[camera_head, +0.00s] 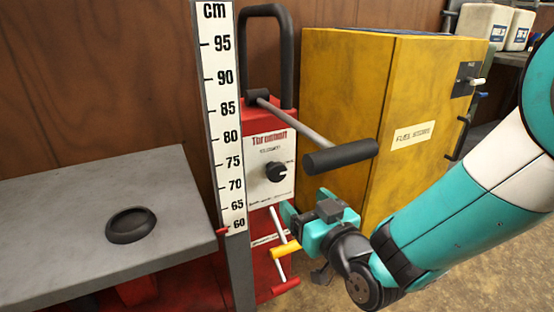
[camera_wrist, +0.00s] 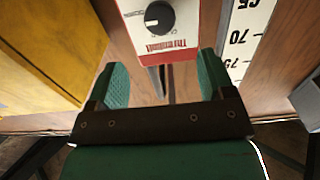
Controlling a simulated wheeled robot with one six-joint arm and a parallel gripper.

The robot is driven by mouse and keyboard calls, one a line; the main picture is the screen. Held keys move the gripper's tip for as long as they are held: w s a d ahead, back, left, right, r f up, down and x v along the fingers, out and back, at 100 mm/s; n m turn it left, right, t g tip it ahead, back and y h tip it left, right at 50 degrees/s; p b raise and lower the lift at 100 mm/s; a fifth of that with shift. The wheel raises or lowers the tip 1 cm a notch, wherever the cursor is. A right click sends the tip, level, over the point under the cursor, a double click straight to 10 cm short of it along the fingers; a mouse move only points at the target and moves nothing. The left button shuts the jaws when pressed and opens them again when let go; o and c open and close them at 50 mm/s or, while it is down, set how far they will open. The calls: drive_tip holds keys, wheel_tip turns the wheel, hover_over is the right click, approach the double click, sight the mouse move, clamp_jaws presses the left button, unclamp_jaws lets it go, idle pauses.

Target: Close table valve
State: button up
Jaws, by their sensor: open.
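A red lift unit (camera_head: 255,118) carries a white panel (camera_head: 258,150) with a round black knob (camera_head: 277,172). The knob (camera_wrist: 159,17) shows at the top of the wrist view, where the panel is upside down. Below the panel are a yellow-tipped lever (camera_head: 286,249) and a red-tipped lever (camera_head: 285,287). I cannot tell which of these is the table valve. My gripper (camera_head: 296,211) is open in front of the unit, below and to the right of the knob. In the wrist view its two green fingers (camera_wrist: 163,78) are apart with nothing held between them.
A grey table (camera_head: 60,220) with a black ring-shaped piece (camera_head: 131,225) stands left. A height scale (camera_head: 223,110) rises beside the unit. A long bar with a black grip (camera_head: 340,157) juts out above my gripper. A yellow fuel cabinet (camera_head: 345,85) stands behind, to the right.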

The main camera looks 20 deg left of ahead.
sight(279, 175)
drive_tip(key=b+x, duration=0.1)
drive_tip(key=x, duration=1)
drive_tip(key=shift+w+a+f, duration=0.1)
drive_tip(key=shift+w+a, duration=0.4)
drive_tip(key=c, duration=0.9)
